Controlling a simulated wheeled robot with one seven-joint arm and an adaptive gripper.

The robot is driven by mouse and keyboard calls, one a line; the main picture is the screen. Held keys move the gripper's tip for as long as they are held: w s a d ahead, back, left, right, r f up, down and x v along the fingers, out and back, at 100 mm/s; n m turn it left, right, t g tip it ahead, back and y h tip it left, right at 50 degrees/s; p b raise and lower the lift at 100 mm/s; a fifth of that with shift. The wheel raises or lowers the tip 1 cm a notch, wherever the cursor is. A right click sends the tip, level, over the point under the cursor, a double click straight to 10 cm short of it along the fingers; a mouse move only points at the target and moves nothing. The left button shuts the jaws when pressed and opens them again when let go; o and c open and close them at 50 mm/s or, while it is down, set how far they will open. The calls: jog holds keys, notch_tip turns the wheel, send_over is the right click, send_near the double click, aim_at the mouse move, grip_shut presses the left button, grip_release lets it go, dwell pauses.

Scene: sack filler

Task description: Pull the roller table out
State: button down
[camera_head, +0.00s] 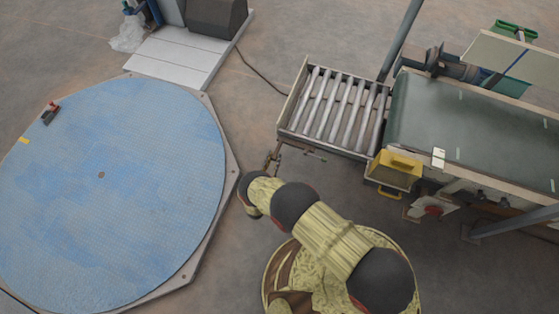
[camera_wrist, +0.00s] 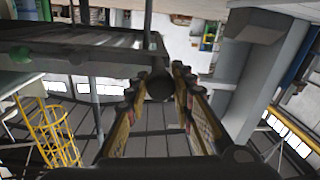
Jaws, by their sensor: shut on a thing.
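The roller table (camera_head: 331,106) is a short frame of several pale metal rollers, at the upper middle of the head view. Its right end lies against the green-topped conveyor (camera_head: 430,113). A thin bar (camera_head: 300,148) sits along its near edge, at the left corner. My gripper (camera_head: 273,159) is at the left end of this bar, low beside the table's near left corner. In the wrist view, my gripper's two fingers (camera_wrist: 161,92) close around the dark round end of a bar (camera_wrist: 160,84). A dark frame edge (camera_wrist: 70,52) runs off to the left there.
A large blue round turntable (camera_head: 105,190) lies to the left, with bare floor between it and the roller table. A yellow box (camera_head: 395,170) hangs at the conveyor's near left corner. A slanted grey post (camera_head: 400,40) stands behind the table. A cable (camera_head: 262,75) crosses the floor.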

jog(key=shift+w+a, duration=0.3)
jog(key=shift+a, duration=0.55)
jog(key=c, duration=1.5)
grip_release()
jog(key=shift+c, duration=0.2)
jog(key=shift+o, duration=0.2)
jog(key=v, duration=1.2)
jog(key=shift+f, duration=0.1)
